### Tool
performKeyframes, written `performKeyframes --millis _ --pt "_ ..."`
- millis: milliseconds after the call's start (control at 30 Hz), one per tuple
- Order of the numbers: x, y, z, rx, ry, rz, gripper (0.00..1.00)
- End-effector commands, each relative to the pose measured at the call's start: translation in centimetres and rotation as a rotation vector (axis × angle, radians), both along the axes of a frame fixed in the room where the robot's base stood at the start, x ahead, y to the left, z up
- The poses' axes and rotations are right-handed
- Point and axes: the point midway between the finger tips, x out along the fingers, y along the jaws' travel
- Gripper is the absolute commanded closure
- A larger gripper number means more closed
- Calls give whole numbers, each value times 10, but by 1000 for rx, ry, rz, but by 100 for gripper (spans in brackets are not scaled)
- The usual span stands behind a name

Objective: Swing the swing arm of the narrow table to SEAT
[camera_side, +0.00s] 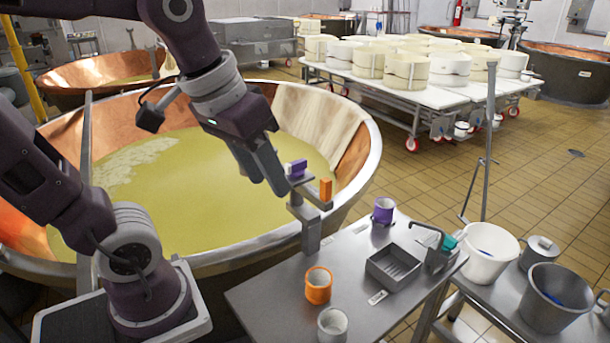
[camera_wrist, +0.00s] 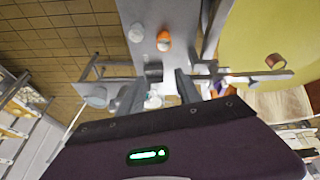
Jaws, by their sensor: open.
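The narrow table (camera_side: 285,292) has a grey metal top. A grey post (camera_side: 311,236) at its edge by the vat carries a short horizontal arm, which looks like the swing arm (camera_side: 305,208). I cannot read any SEAT mark.
On the table are an orange cup (camera_side: 318,286), a pale cup (camera_side: 332,325), a purple cup (camera_side: 383,211), a grey tray (camera_side: 393,270) and a grey fixture with a teal part (camera_side: 449,242). A copper vat (camera_side: 362,165) lies behind.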

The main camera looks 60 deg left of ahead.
Motion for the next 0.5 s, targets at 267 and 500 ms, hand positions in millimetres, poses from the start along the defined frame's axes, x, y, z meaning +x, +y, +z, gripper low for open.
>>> performKeyframes --millis 267,500 --pt "150 74 -37 -142 276 591 59" --pt "188 105 -78 -166 357 789 59"
